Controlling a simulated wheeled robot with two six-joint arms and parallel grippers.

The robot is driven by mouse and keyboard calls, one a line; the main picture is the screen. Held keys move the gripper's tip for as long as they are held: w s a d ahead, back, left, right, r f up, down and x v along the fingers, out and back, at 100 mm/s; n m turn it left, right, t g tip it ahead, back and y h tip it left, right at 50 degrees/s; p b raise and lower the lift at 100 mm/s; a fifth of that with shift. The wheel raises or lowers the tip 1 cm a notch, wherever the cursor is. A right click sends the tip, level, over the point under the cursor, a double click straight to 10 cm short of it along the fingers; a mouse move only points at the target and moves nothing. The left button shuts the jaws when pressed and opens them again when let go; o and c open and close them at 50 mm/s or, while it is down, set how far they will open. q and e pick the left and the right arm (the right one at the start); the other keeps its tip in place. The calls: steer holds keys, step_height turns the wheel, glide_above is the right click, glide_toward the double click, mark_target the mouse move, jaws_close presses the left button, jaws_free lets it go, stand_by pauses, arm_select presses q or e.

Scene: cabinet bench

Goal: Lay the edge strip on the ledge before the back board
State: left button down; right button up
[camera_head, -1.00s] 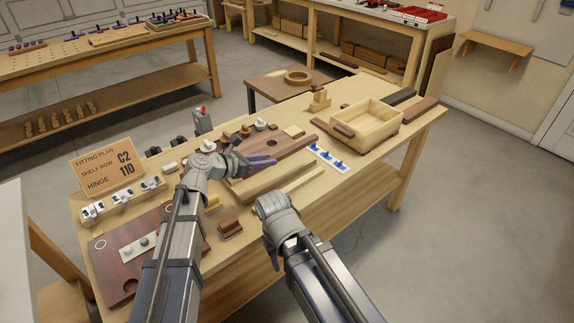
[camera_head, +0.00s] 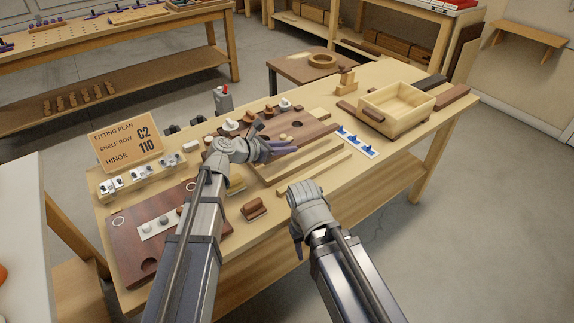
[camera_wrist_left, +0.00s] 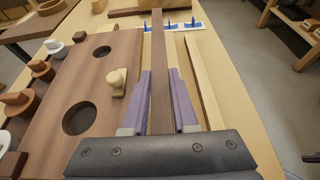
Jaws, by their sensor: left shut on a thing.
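In the left wrist view, a long, thin dark-brown strip (camera_wrist_left: 159,65) stands between the purple fingers of my left gripper (camera_wrist_left: 160,103), which is shut on it. The strip points away from the wrist. In the head view, my left gripper (camera_head: 280,148) is over the front part of a brown board with round holes (camera_head: 312,130); the board also shows in the left wrist view (camera_wrist_left: 70,92). A pale wooden strip (camera_wrist_left: 203,85) lies along the board's right side there. I cannot tell for sure which part is the ledge. My right gripper (camera_head: 297,243) hangs low before the bench, its jaw opening unclear.
A pale open box (camera_head: 397,108) stands at the bench's right, with a white strip of blue pegs (camera_head: 357,142) before it. A fitting-plan sign (camera_head: 125,143), white hinges and a dark door panel (camera_head: 135,230) are at left. A small brown block (camera_head: 254,209) lies in front.

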mark_target(286, 163)
arm_select(q)
steer(key=shift+f, duration=0.2)
step_height(286, 163, down, 4)
steer(key=b, duration=0.3)
steer(key=shift+r, duration=0.15)
steer(key=shift+b, duration=0.35)
steer(key=shift+f, duration=0.2)
steer(key=c, duration=0.7)
jaws_free()
steer(key=shift+r, duration=0.1)
